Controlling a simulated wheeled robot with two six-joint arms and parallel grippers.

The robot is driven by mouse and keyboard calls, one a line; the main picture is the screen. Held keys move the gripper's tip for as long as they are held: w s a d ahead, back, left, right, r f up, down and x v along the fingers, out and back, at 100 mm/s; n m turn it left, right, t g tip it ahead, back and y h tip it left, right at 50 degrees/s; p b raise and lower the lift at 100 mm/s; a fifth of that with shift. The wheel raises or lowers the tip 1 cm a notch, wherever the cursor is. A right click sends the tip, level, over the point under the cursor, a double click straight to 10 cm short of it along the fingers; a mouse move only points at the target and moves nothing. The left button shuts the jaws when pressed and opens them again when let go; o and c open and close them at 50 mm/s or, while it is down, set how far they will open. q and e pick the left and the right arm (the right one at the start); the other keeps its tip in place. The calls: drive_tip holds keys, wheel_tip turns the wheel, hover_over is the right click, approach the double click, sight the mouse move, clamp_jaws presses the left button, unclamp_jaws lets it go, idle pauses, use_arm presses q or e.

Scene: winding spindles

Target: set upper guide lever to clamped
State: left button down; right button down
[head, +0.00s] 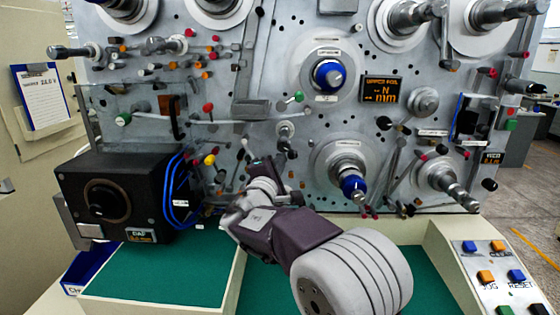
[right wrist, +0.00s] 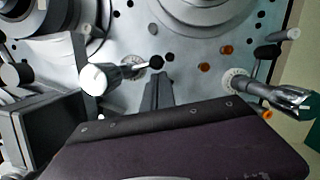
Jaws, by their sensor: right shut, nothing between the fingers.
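A small lever (head: 284,131) with a pale round hub and a dark ball end sits on the grey machine panel, just above and right of my right gripper (head: 268,168). It may be the upper guide lever; I cannot read its label or tell its setting. In the right wrist view, my right gripper's narrow fingers (right wrist: 158,92) are shut and empty. Their tips are just below a black ball (right wrist: 157,62) on a short lever with a white cylindrical knob (right wrist: 98,78). I cannot tell whether they touch. My left gripper is not in view.
A black box (head: 110,200) with blue cables stands at left. A blue-capped spindle (head: 350,180) and disc are right of my gripper, and another blue-capped spindle (head: 328,75) is above. A metal post (right wrist: 270,92) juts out at right in the right wrist view.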

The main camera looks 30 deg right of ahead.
use_arm(q)
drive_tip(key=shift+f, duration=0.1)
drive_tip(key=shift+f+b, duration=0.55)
drive_tip(key=shift+b, duration=0.1)
use_arm(e)
drive_tip(key=shift+s+d+n, duration=0.1)
drive_tip(key=shift+d+n, duration=0.05)
drive_tip(key=shift+n, duration=0.25)
